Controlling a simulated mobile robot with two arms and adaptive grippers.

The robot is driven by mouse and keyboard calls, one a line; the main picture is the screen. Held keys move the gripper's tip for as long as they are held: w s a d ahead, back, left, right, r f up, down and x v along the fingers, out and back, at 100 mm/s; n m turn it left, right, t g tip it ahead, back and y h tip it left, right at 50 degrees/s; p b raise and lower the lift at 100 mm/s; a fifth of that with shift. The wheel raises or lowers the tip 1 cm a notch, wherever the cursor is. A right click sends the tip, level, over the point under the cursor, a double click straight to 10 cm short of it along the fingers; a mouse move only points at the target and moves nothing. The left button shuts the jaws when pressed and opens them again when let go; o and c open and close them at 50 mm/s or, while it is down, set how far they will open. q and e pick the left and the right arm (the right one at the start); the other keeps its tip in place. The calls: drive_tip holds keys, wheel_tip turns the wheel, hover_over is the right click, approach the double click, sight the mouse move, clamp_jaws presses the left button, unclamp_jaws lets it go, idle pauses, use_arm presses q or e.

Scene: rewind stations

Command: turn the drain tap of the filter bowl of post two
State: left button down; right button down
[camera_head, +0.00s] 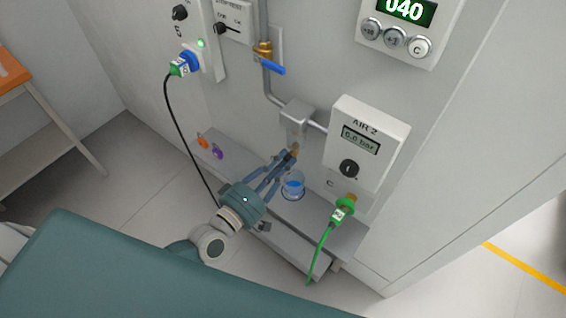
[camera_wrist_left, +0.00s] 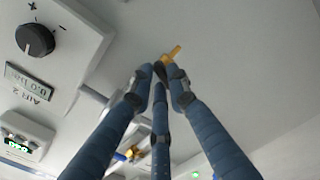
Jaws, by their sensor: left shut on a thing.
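The filter of post two is a grey block (camera_head: 298,115) on the wall pipe, with a grey bowl under it. A small brass drain tap (camera_head: 295,147) shows at the bowl's lower end, partly hidden by my fingers. My left gripper (camera_head: 291,156) reaches up to it from below, its blue fingers shut on the tap. In the left wrist view the brass tap (camera_wrist_left: 173,54) sticks out beyond the fingertips (camera_wrist_left: 163,72), which close around its near part. The tap's turn angle is hard to tell. My right gripper is not in view.
A clear cup with blue liquid (camera_head: 293,186) stands on the grey shelf (camera_head: 330,226), close right of my fingers. The AIR 2 box (camera_head: 366,143) reads 0.0 bar, with a green hose (camera_head: 324,246) below. A blue-handled valve (camera_head: 268,68) sits above. A black cable (camera_head: 178,130) hangs left.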

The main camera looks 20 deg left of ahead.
use_arm(q)
drive_tip(key=shift+a+n+b, duration=0.1)
drive_tip(key=shift+n+b, duration=0.25)
drive_tip(key=shift+n, duration=1.45)
drive_tip(key=c, duration=1.7)
unclamp_jaws()
drive_tip(key=shift+o, duration=0.2)
drive_tip(key=v, duration=1.2)
